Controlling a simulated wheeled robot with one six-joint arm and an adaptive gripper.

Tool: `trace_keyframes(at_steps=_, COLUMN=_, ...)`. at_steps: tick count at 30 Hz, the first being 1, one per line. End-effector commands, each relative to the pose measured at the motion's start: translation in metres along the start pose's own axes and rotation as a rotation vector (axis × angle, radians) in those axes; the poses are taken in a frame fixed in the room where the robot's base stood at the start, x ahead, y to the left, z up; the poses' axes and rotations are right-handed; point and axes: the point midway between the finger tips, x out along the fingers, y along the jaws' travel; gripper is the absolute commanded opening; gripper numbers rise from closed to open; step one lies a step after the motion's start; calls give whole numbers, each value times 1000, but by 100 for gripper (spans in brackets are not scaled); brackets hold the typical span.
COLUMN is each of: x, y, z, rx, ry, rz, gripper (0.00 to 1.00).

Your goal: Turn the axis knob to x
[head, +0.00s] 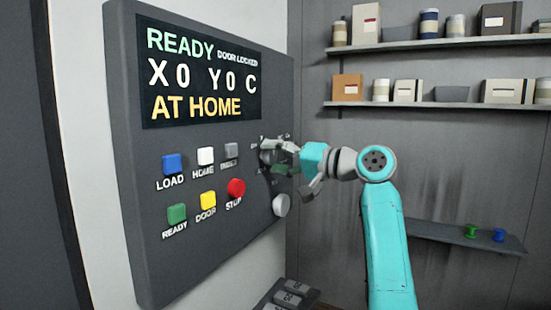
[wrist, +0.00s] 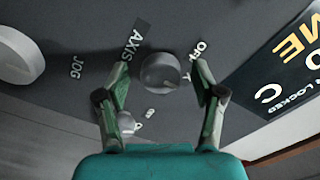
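The axis knob (wrist: 160,72) is a round grey knob on the dark control panel (head: 135,200). In the wrist view it sits between my two fingers, with the labels "AXIS" and "OFF" near it. My gripper (wrist: 165,70) is open, one finger on each side of the knob, with a visible gap on both sides. In the head view my gripper (head: 275,152) is at the panel's right edge and largely hides the knob. The knob's pointer mark and its present setting cannot be made out.
A large pale jog wheel (wrist: 18,55) is left of the knob in the wrist view; a small round knob (wrist: 127,122) is partly behind the left finger. The display (head: 200,75) reads "READY", "DOOR LOCKED", "AT HOME". Colored buttons, including a red stop (head: 236,187), lie left of my gripper.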

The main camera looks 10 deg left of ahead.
Motion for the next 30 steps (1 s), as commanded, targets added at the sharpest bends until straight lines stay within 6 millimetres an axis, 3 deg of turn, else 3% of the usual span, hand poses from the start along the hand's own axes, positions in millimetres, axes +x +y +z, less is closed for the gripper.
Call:
trace_keyframes(at_steps=7, x=-1, y=0, z=0, rx=-1, ry=0, rz=-1, gripper=68)
trace_keyframes(at_steps=11, x=-12, y=0, z=0, rx=-1, ry=1, rz=-1, gripper=68)
trace_keyframes(at_steps=24, x=-93, y=0, z=-1, rx=-2, ry=2, rz=1, gripper=68)
trace_keyframes(at_steps=30, x=-115, y=1, z=0, rx=0, ry=1, rz=1, gripper=68)
